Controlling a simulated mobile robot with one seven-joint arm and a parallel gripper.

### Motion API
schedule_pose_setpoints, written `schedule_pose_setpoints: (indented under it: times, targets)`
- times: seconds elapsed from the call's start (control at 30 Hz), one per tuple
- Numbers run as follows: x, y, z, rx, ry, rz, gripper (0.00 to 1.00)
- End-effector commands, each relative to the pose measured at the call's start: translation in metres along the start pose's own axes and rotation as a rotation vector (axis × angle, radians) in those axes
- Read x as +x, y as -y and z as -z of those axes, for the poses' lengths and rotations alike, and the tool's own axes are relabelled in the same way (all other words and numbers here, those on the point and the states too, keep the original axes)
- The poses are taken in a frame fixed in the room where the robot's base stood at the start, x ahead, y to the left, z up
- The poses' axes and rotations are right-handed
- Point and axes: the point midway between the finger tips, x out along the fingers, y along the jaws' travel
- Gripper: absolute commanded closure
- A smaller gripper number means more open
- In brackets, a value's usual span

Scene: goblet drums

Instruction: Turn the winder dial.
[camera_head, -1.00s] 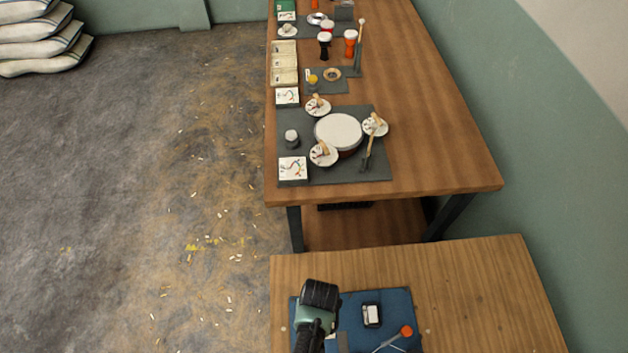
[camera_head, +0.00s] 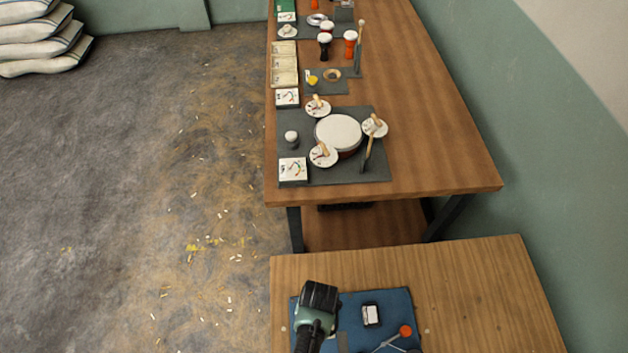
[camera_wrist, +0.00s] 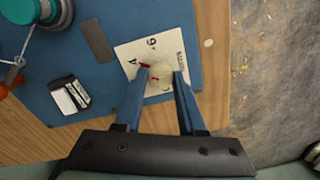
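The winder dial (camera_wrist: 160,80) is a small round cream knob with a red mark. It sits on a white card (camera_wrist: 129,53) with printed numbers, among them 4 and 6, and a short red line. In the wrist view the two blue fingers of my gripper (camera_wrist: 160,74) stand on either side of the dial, which fills the gap between them; they appear to be shut on it. In the head view my wrist (camera_head: 318,300) is over the left part of the blue mat (camera_head: 350,340) and hides the dial and fingertips.
On the mat are a small black-and-white block (camera_head: 371,314), an orange-ended rod assembly (camera_head: 405,330) and a grey strip (camera_wrist: 97,41). A teal round object (camera_wrist: 52,12) stands at the wrist view's top left. The wooden table (camera_head: 480,290) is clear on its right side.

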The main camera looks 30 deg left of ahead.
Motion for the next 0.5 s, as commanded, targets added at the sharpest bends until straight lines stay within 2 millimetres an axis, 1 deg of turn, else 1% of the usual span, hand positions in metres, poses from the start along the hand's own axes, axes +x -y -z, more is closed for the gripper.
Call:
schedule_pose_setpoints:
  times: [0.03,0.1,0.17,0.5]
  targets:
    - [0.0003,0.0001,-0.0003,0.0,0.0,0.0,0.54]
    - [0.0002,0.0001,-0.0003,0.0,0.0,0.0,0.41]
    - [0.0002,0.0001,-0.0003,0.0,0.0,0.0,0.31]
    - [-0.0017,0.0001,-0.0001,-0.001,0.0,0.0,0.31]
